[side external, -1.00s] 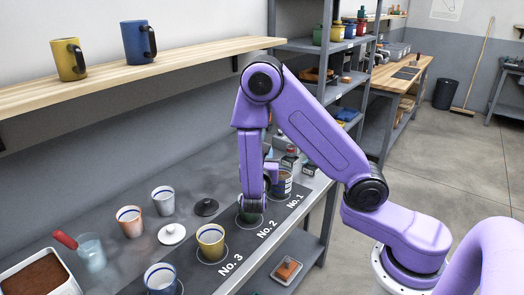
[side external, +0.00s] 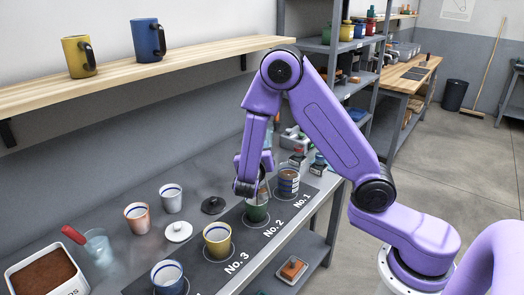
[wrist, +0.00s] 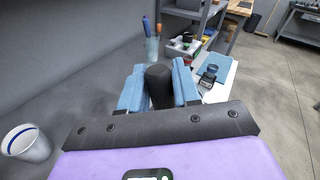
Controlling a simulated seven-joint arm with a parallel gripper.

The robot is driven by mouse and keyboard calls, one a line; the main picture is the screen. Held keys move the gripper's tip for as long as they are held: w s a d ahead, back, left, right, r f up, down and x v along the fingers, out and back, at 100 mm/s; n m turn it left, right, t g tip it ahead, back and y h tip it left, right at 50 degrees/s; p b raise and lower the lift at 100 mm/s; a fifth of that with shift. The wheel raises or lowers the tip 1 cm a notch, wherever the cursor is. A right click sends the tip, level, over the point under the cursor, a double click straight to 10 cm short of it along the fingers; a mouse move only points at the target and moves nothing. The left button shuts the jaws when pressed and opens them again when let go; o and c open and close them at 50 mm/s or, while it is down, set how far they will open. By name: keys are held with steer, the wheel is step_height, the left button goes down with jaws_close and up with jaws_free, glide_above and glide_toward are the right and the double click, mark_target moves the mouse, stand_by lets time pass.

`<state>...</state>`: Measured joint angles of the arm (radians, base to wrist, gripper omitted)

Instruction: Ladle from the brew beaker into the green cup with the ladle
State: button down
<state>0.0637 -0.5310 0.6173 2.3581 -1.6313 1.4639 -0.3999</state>
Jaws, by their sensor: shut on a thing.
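My gripper (side external: 247,188) is shut on a dark, round upright handle, which I take to be the ladle (wrist: 159,86). In the wrist view the handle stands between the blue fingers; its bowl is hidden. The green cup (side external: 257,213) stands on the dark mat near No. 2, just below and right of my gripper, which partly covers it. A clear glass vessel (side external: 98,246) with a red-handled tool leaning in it stands at the left. I cannot tell whether this is the brew beaker.
A yellow cup (side external: 217,242) stands by No. 3 and a striped cup with brown contents (side external: 288,183) by No. 1. White (side external: 171,199) and copper (side external: 137,216) cups and two lids lie left of the mat. A wooden shelf (side external: 150,80) runs above the bench.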

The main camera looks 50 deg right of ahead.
steer(key=w+a+f+n+g+y, duration=0.1)
steer(key=w+f+n+g+y, duration=0.1)
steer(key=w+f+n+g, duration=0.6)
steer(key=shift+w+a+f+n, duration=0.15)
steer(key=shift+w+f+n, duration=1.35)
steer(key=shift+w+f, duration=1.65)
stand_by(2.0)
steer(key=shift+w+r, duration=0.15)
steer(key=shift+r, duration=0.05)
stand_by(1.1)
